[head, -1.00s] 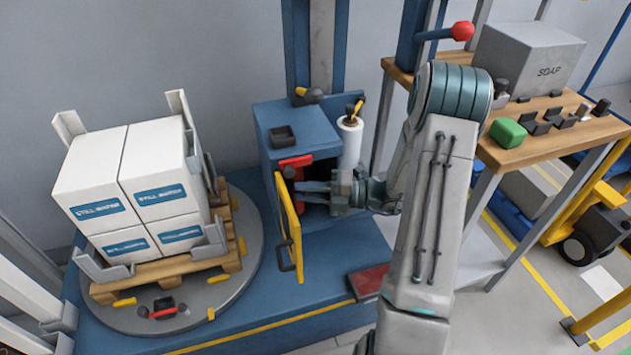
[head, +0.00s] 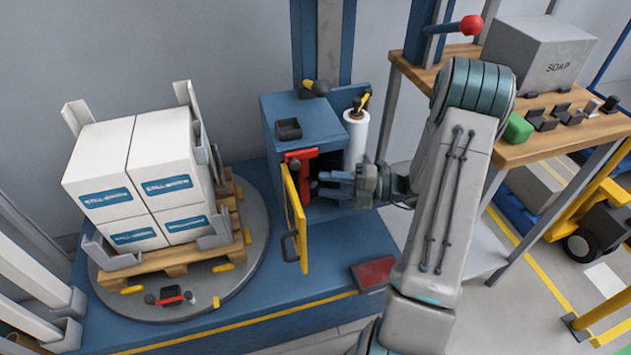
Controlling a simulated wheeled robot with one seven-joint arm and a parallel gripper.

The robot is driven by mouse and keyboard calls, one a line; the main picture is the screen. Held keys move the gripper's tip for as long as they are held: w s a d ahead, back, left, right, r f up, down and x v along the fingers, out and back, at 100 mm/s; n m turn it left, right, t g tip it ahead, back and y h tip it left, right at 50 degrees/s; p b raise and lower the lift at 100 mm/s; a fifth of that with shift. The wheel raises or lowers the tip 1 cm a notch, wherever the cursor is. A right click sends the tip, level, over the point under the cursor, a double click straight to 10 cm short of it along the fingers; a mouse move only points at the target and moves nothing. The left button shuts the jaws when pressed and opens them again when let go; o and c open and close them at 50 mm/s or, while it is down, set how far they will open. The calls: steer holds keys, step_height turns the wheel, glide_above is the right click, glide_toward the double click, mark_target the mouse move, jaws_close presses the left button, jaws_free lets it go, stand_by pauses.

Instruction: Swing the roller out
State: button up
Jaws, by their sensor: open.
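The blue wrapping-machine cabinet (head: 283,108) has its yellow door (head: 295,222) standing open towards me. A white film roll (head: 356,139) stands upright at the cabinet's right side, with a black and yellow clip on top. My gripper (head: 318,183) is open, its fingers pointing left in front of the dark opening, below and right of the red part. No object shows between the fingers. The cabinet's inside is mostly hidden.
White boxes (head: 126,164) stand on a wooden pallet on a round grey turntable (head: 245,272) at left. A red pad (head: 373,273) lies at the front edge.

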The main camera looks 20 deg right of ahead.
steer(key=v, duration=0.7)
steer(key=shift+d+p, duration=0.4)
steer(key=shift+p, duration=0.05)
steer(key=shift+s, duration=0.1)
